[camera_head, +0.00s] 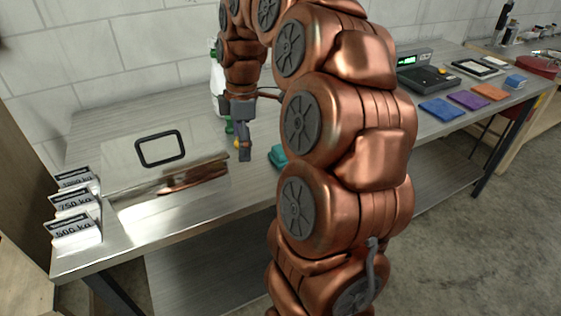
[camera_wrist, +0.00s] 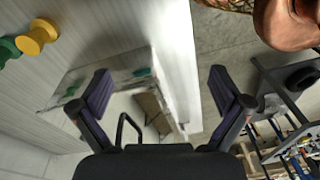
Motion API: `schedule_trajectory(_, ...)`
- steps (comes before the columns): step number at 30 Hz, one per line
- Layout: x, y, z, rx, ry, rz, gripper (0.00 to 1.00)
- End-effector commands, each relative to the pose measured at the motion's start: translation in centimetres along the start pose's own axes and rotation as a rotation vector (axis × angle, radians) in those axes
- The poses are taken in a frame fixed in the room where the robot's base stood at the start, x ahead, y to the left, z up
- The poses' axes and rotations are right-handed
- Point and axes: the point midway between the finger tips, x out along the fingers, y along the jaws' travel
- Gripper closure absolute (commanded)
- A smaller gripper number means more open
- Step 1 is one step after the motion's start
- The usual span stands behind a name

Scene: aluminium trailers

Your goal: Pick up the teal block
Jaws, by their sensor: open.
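The teal block (camera_head: 278,156) lies on the metal table (camera_head: 150,222), partly hidden behind my copper-coloured arm in the head view. My gripper (camera_head: 244,155) hangs to the left of the block, apart from it, with its fingers pointing down. In the wrist view my gripper (camera_wrist: 165,90) has its two fingers spread wide with nothing between them. I cannot clearly make out the teal block in the wrist view.
A shiny metal case (camera_head: 125,165) with a black handle stands left of my gripper. Weight-labelled cards (camera_head: 75,215) stand at the left edge. Yellow (camera_wrist: 38,37) and green (camera_wrist: 8,50) spool-shaped pieces stand nearby. Coloured squares (camera_head: 442,109) and a scale (camera_head: 427,78) lie right.

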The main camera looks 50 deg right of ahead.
Motion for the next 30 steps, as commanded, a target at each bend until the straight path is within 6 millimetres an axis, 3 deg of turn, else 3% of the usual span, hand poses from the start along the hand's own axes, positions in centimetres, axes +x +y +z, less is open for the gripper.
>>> schedule_trajectory(1, 0.6, 1.9, 1.7, -0.027, 0.008, 0.004, 0.00)
schedule_trajectory(6, 1.1, 6.2, 7.1, -0.145, 0.020, 0.028, 0.00)
schedule_trajectory(12, 1.4, 8.4, 11.2, -0.223, 0.020, 0.039, 0.00)
schedule_trajectory(17, 1.7, 8.8, 12.2, -0.242, 0.020, 0.042, 0.00)
schedule_trajectory(30, 4.2, 8.9, 12.1, -0.243, 0.019, 0.043, 0.00)
